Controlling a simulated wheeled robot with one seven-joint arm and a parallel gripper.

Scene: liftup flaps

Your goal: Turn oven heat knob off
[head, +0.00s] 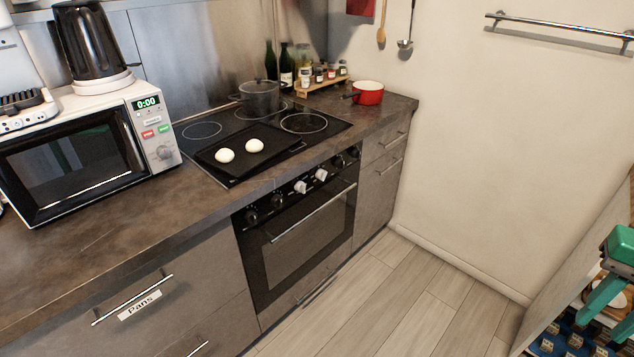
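The oven (300,235) is built in under the counter, its door shut. A row of several knobs runs along its black front panel: dark knobs at the left end (264,209), two white knobs (311,181) in the middle, and dark knobs at the right end (346,157). I cannot read their markings, nor tell which one is the heat knob or how each is set. My green gripper (600,326) is at the far right edge, partly cut off, well away from the oven. Its two fingers are apart, with nothing seen between them.
A black tray with two white round items (240,150) lies on the cooktop (200,132), with a dark pot (260,98) behind. A red pan (367,92) stands right. A microwave (75,150) stands left. A shelf unit (570,270) is near my gripper. The wooden floor (400,300) is clear.

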